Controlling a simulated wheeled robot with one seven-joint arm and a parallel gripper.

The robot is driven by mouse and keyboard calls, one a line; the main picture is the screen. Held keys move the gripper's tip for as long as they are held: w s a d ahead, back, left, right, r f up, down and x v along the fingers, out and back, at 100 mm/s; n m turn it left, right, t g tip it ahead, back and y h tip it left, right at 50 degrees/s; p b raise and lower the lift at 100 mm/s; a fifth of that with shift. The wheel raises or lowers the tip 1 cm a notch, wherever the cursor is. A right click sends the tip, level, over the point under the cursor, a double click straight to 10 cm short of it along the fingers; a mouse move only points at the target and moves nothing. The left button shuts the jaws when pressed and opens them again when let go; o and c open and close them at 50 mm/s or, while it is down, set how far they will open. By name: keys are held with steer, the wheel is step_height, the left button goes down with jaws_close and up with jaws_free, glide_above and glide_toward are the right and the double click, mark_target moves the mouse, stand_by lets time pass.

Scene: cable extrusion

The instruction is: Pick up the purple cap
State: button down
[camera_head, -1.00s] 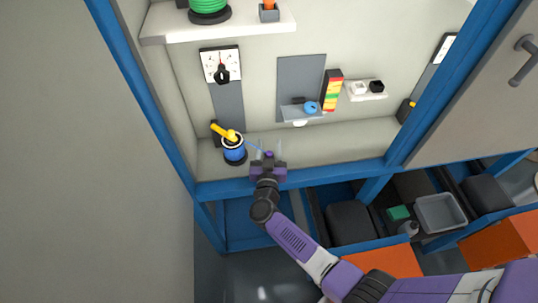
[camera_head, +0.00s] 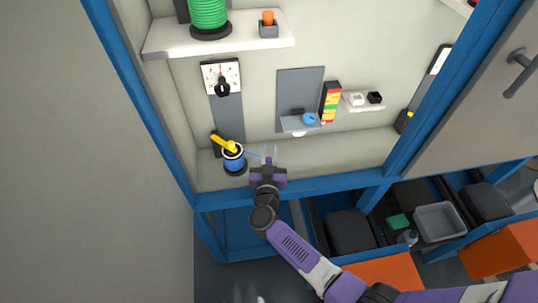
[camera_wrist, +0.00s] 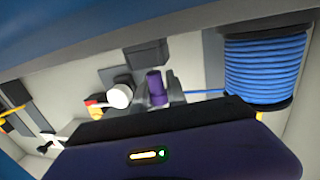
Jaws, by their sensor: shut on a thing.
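The purple cap (camera_wrist: 154,86) is a small purple cylinder between the fingers of my gripper in the wrist view. My gripper (camera_wrist: 158,92) is shut on it. In the head view my gripper (camera_head: 268,158) is above the front of the shelf, just right of the blue cable spool. The cap (camera_head: 268,160) shows there only as a small purple spot between the fingers.
The blue cable spool (camera_head: 234,160) stands close to the left, with a yellow handle (camera_head: 223,143) above it. A blue frame beam (camera_head: 300,183) runs along the shelf front. A small grey ledge (camera_head: 301,123) is on the back wall. The shelf to the right is clear.

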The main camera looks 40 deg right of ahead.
step_height(320, 180, up, 18)
steer(key=p, duration=0.4)
steer(key=shift+f+p, duration=0.2)
steer(key=shift+p, duration=0.1)
steer(key=shift+s, duration=0.1)
stand_by(0.6)
